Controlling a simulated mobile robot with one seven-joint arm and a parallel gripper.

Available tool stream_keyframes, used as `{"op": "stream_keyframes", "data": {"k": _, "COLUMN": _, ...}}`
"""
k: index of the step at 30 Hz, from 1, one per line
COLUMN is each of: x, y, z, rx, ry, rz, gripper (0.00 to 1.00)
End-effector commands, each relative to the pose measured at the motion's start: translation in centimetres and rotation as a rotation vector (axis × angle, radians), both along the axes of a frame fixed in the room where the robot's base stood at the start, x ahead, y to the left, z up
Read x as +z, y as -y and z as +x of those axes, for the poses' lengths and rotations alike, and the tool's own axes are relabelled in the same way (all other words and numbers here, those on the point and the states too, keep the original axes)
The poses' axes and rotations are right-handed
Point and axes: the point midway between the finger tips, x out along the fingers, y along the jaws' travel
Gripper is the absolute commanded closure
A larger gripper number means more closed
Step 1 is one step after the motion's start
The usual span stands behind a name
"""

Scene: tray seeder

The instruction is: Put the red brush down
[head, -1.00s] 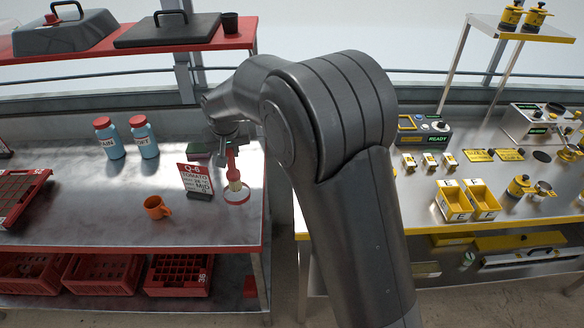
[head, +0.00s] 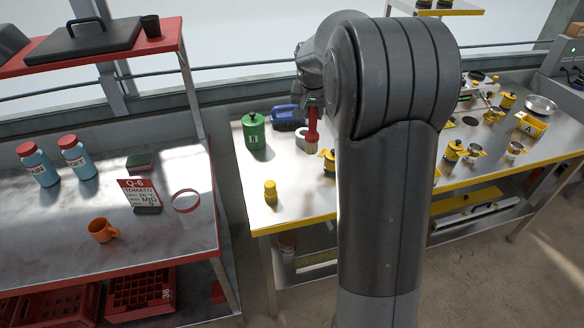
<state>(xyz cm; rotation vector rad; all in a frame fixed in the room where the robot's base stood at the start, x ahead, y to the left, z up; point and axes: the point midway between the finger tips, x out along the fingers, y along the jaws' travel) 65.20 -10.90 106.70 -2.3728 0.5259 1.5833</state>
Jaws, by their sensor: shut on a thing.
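The red brush (head: 312,128) hangs upright below my gripper (head: 312,106), with its handle up and its pale-tipped end down. My gripper is shut on the upper part of the handle; the fingers are small and partly hidden by my arm. The brush shows in front of the far left part of the yellow-edged bench (head: 300,208). I cannot tell how high its lower end is above the bench top.
The bench's front left is mostly clear. A red-edged bench (head: 110,262) stands left, across a gap.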

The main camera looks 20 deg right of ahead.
Motion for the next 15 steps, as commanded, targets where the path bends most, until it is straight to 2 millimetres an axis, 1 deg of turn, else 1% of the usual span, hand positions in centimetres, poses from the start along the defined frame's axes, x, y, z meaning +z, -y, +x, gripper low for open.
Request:
{"op": "stream_keyframes", "data": {"k": 1, "x": 0.2, "y": 1.6, "z": -0.5, "rx": -0.029, "ry": 0.0, "rz": 0.0, "gripper": 1.0}}
{"op": "stream_keyframes", "data": {"k": 3, "x": 0.4, "y": 3.1, "z": -1.0, "rx": -0.056, "ry": -0.001, "rz": 0.001, "gripper": 1.0}}
{"op": "stream_keyframes", "data": {"k": 6, "x": 0.6, "y": 4.3, "z": -1.4, "rx": -0.079, "ry": -0.001, "rz": 0.001, "gripper": 1.0}}
{"op": "stream_keyframes", "data": {"k": 7, "x": 0.6, "y": 4.4, "z": -1.4, "rx": -0.082, "ry": -0.001, "rz": 0.0, "gripper": 1.0}}
{"op": "stream_keyframes", "data": {"k": 9, "x": 0.2, "y": 4.2, "z": -1.1, "rx": -0.085, "ry": -0.002, "rz": 0.0, "gripper": 1.0}}
{"op": "stream_keyframes", "data": {"k": 11, "x": -0.4, "y": 3.4, "z": -0.6, "rx": -0.084, "ry": -0.003, "rz": 0.0, "gripper": 1.0}}
{"op": "stream_keyframes", "data": {"k": 15, "x": -2.3, "y": 0.8, "z": 1.2, "rx": -0.082, "ry": -0.004, "rz": 0.0, "gripper": 1.0}}
